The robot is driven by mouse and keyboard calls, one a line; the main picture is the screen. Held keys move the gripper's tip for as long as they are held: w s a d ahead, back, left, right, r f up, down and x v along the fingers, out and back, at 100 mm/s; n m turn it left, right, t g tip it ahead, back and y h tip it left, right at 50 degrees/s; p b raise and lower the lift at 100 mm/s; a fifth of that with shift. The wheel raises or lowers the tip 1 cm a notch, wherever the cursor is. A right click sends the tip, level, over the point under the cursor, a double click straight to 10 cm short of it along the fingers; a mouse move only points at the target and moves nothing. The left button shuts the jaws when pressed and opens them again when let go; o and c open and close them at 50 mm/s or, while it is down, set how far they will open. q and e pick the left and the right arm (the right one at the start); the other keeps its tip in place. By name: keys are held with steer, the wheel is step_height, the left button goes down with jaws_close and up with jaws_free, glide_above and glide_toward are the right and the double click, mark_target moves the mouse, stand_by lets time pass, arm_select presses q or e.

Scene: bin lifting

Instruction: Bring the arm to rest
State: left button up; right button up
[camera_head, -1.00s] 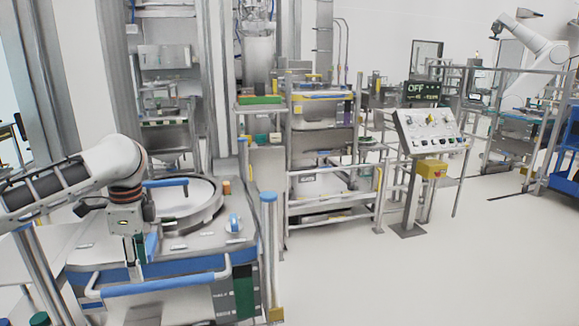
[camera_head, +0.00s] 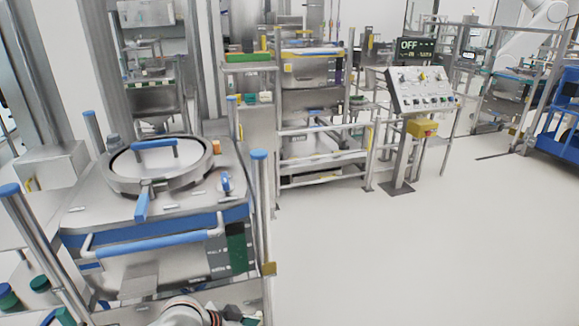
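Part of my white arm (camera_head: 183,313) shows at the bottom edge, low in front of the bin station. My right gripper is not in view either. The steel bin (camera_head: 120,212) with a round lid (camera_head: 125,170) stands at the left on its frame. The lid lies closed on top, with a blue handle (camera_head: 154,144) across it and a blue-ended clamp lever (camera_head: 142,203) at its front. No gripper touches the bin's visible parts.
Blue-capped posts (camera_head: 262,210) flank the bin station. A control panel (camera_head: 421,90) with an OFF display (camera_head: 414,49) and a yellow box (camera_head: 422,128) stands right of centre. A steel rack (camera_head: 325,155) stands behind. The floor (camera_head: 400,255) at the lower right is clear.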

arm_select(q)
steer(key=s+a+f+n+t+y, duration=0.2)
steer(key=s+a+f+n, duration=0.1)
steer(key=s+a, duration=0.4)
steer(key=s+a+f+n+t+y, duration=0.2)
steer(key=s+a+f, duration=0.4)
steer(key=s, duration=0.5)
steer(key=shift+s+a+n+t, duration=0.15)
steer(key=shift+a+n+t, duration=0.35)
steer(key=shift+t, duration=0.2)
